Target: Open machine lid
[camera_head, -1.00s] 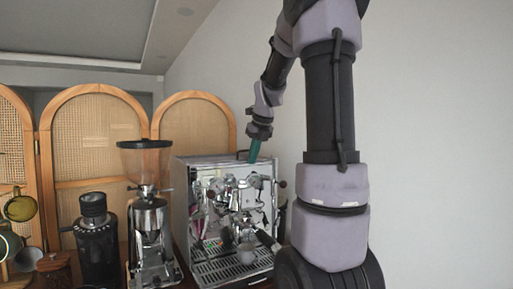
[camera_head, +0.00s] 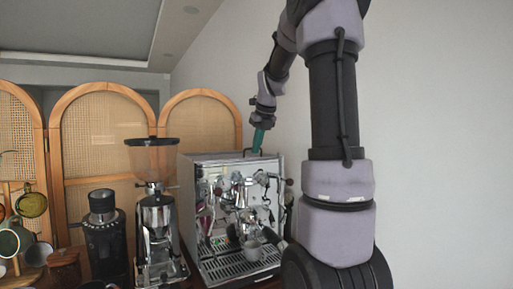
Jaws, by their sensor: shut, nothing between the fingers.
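The espresso machine (camera_head: 208,180) is a silver box standing on the counter, with its lid on the top face. A dark handle (camera_head: 248,151) stands up from the top near the right front edge. My gripper (camera_head: 257,148) has teal fingers pointing down, right at this handle. The fingers look shut and hold nothing. Whether they touch the handle or lid is too small to tell. The lid looks flat and closed.
A cup (camera_head: 252,250) stands on the machine's drip tray. A grinder with a clear hopper (camera_head: 156,215) stands left of the machine, and a smaller black grinder (camera_head: 104,235) is further left. Rattan screens (camera_head: 95,125) are behind.

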